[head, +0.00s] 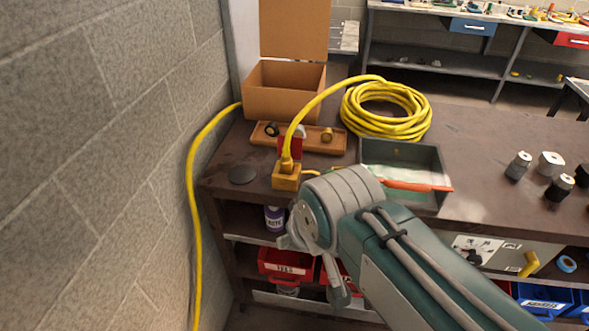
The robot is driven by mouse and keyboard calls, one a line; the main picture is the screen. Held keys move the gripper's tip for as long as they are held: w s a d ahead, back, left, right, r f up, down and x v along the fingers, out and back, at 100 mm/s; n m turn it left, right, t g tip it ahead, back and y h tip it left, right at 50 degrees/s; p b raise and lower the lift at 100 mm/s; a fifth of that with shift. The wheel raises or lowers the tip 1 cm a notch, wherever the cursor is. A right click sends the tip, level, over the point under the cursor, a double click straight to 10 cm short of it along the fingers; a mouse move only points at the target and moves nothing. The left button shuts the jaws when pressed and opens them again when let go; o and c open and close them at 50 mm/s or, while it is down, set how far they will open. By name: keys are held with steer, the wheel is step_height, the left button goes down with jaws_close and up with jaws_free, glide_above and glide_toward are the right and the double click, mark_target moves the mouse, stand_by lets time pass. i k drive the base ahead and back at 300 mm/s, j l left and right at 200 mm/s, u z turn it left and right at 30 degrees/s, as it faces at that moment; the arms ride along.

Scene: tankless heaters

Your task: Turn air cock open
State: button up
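A yellow block-shaped fitting (286,176) sits at the front left of the brown workbench, with a yellow hose (325,97) rising from its top. A small red part (290,148) shows just behind the hose; I cannot tell whether it is the air cock's handle. No cock handle is clearly visible. My arm reaches in from the lower right, its grey rounded joint just right of and in front of the fitting. My gripper (315,262) seems to be the grey parts below that joint, mostly hidden by the arm; its opening cannot be made out.
A coiled yellow hose (388,110), open cardboard box (284,92), wooden tray (262,134) and dark metal tray (400,152) crowd the workbench (490,135). Red bins (285,266) sit on the shelf below. A block wall (110,150) bounds the left.

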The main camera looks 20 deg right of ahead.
mark_target(528, 269)
steer(key=k+z, duration=0.15)
steer(key=z, duration=2.55)
